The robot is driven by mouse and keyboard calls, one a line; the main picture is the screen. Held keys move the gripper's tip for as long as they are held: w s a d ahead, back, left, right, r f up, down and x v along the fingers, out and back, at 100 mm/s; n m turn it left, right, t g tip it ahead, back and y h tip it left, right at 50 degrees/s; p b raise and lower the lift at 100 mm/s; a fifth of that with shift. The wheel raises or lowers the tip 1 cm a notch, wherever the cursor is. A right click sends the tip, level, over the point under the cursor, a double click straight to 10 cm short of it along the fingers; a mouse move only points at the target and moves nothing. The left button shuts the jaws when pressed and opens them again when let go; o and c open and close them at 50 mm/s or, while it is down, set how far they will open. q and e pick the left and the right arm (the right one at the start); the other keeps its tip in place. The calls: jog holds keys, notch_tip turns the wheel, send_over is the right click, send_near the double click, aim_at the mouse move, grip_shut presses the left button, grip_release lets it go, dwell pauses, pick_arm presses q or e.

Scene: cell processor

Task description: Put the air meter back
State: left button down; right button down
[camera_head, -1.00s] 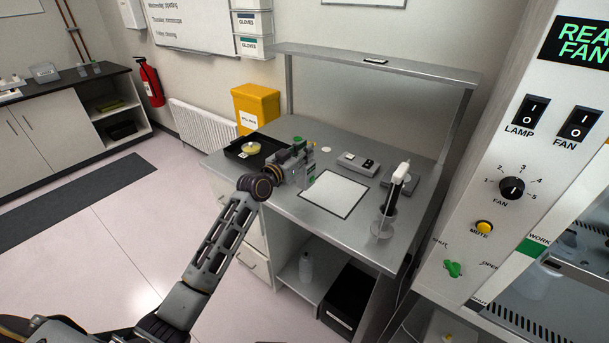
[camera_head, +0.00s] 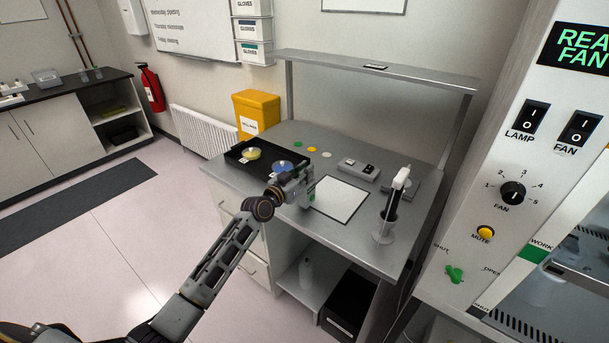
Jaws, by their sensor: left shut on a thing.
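My left gripper (camera_head: 292,192) is over the front left part of the steel bench (camera_head: 310,226), between the black tray and the white sheet. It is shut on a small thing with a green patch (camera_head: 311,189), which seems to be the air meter. The gripper hides most of it, and I cannot tell whether it touches the bench. My right gripper is not in view.
A black tray (camera_head: 236,168) with a yellow dish (camera_head: 252,154) and a blue dish (camera_head: 282,166) lies at the left. A white sheet (camera_head: 341,199), a grey switch box (camera_head: 360,169) and a clear beaker holding a pipette-like tool (camera_head: 385,231) stand to the right. A raised shelf (camera_head: 420,74) spans the back.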

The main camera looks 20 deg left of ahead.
pick_arm(q)
jog(key=shift+f, duration=0.65)
jog(key=c, duration=1.4)
grip_release()
jog(key=shift+r, duration=0.2)
jog(key=shift+v, duration=0.95)
jog(key=shift+b+v, duration=0.7)
jog(key=shift+v, duration=4.4)
